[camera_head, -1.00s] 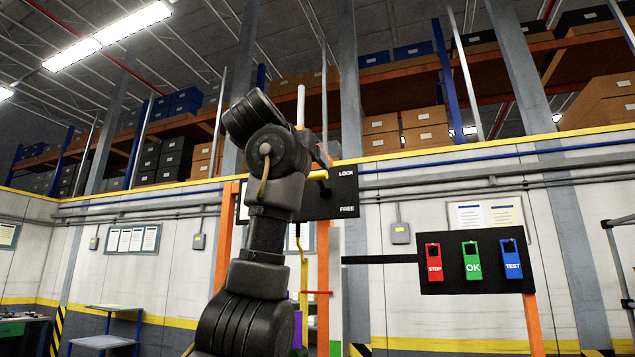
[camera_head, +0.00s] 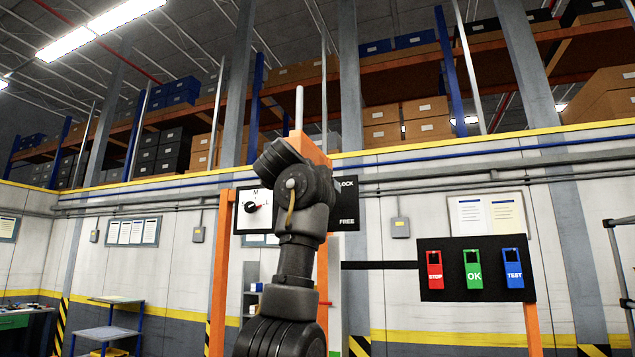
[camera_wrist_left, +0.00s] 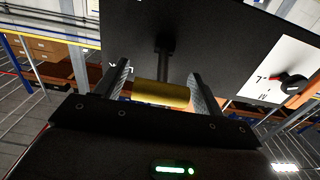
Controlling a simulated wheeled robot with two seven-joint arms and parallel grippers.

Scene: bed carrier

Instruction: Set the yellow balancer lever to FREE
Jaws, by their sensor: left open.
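The black lever panel (camera_head: 345,212) carries the word FREE low down and LOCK above it, partly covered by my left arm. The yellow lever is hidden behind that arm in the head view. In the left wrist view, its yellow grip (camera_wrist_left: 162,94) sits on a dark stem from the black panel (camera_wrist_left: 215,35). My left gripper (camera_wrist_left: 158,72) is open, with one finger on each side of the grip. I cannot tell whether either finger touches it. The lever's position against the labels does not show now. My right gripper is not in view.
A white dial with a red and black knob (camera_head: 252,207) is left of my arm. A black board (camera_head: 450,257) with STOP, OK and TEST tags stands at the right. An orange post (camera_head: 218,270) stands left of my arm. A small blue-framed table (camera_head: 108,335) is at lower left.

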